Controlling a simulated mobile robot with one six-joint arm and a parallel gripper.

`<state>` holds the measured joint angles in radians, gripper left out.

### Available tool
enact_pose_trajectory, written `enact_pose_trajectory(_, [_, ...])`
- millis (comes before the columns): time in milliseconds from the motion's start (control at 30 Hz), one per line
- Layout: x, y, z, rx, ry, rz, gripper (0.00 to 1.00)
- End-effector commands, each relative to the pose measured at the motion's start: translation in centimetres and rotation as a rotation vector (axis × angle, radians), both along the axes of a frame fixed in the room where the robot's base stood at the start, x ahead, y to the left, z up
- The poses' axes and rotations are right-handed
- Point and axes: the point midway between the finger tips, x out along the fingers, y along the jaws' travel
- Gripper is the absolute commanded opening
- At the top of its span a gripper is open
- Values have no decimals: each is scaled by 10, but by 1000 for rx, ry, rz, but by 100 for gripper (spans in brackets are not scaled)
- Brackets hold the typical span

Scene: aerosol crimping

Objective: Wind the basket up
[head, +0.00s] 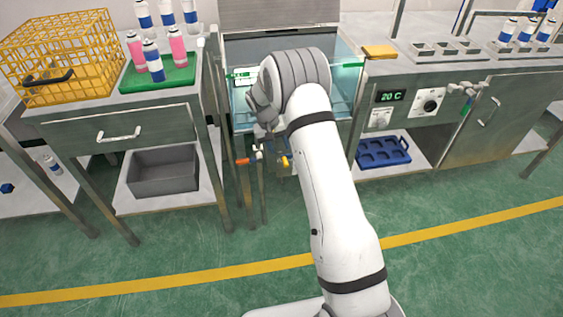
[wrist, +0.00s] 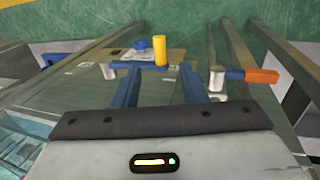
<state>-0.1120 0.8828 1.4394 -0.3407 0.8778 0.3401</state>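A glass-walled water tank (head: 345,100) stands at the middle back, largely hidden behind my arm. A yellow crank handle (head: 285,162) shows low on its front, and in the wrist view the yellow grip (wrist: 160,50) stands upright at a blue bar. My gripper (wrist: 160,78) points down at the crank in front of the tank. Its two blue fingers are spread apart, with the yellow grip just beyond and between their tips; I see no contact. No basket shows inside the tank. A yellow wire basket (head: 60,55) stands on the left bench.
An orange-handled valve (head: 242,161) sits left of the crank; it is close to my right finger in the wrist view (wrist: 262,76). A green tray (head: 160,80) with cans stands left. A control panel (head: 391,97) reading 20 C is right. The floor in front is clear.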

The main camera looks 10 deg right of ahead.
Motion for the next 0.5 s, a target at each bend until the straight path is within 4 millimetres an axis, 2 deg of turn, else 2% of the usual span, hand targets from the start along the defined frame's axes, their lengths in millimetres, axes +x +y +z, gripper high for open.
enact_pose_trajectory(300, [-1,-12,-48,0,4,-2,38])
enact_pose_trajectory(500, [0,-18,-68,0,2,0,38])
